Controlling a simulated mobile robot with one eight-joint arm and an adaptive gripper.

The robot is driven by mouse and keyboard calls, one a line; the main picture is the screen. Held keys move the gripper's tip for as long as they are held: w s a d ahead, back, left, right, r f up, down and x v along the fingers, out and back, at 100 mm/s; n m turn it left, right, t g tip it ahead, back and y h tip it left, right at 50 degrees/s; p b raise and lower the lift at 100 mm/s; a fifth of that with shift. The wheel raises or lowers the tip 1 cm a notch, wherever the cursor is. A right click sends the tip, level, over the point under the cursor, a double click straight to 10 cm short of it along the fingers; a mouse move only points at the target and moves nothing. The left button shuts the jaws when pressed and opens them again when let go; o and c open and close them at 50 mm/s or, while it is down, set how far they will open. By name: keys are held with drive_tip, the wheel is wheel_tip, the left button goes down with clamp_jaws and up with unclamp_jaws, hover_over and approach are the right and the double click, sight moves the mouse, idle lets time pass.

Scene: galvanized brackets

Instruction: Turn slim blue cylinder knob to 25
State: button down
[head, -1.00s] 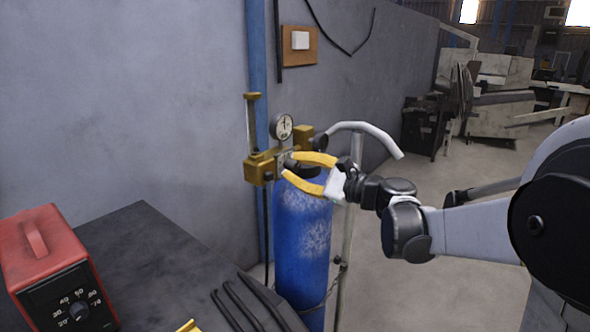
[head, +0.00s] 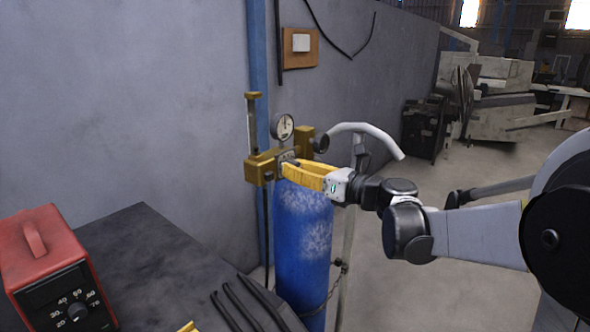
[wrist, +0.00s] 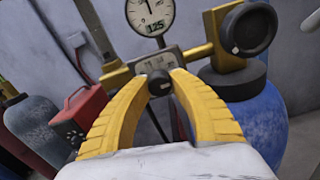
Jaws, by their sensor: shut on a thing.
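The slim blue cylinder (head: 303,225) stands upright by the wall, with a brass valve block (head: 262,167) and a round gauge (head: 282,126) at its top. In the wrist view, the small dark knob (wrist: 160,83) sits on a grey plate below the gauge (wrist: 150,14). My gripper (wrist: 160,78), with yellow ribbed fingers, is shut on this knob, one fingertip on each side. It also shows in the head view (head: 288,170), reaching in from the right. The gauge needle points roughly upward; a small readout under it appears to show 125. The knob's own marks are too small to read.
A larger black round handwheel (wrist: 247,30) is on the brass fitting to the right. A red box with a dial (head: 45,265) stands on a dark table (head: 150,250) at the left. A pale curved pipe (head: 365,129) rises behind my gripper.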

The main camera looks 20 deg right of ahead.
drive_tip(key=shift+m, duration=1.2)
drive_tip(key=c, duration=1.1)
unclamp_jaws()
drive_tip(key=shift+c, duration=0.2)
drive_tip(key=v, duration=1.2)
drive_tip(key=shift+a, duration=0.1)
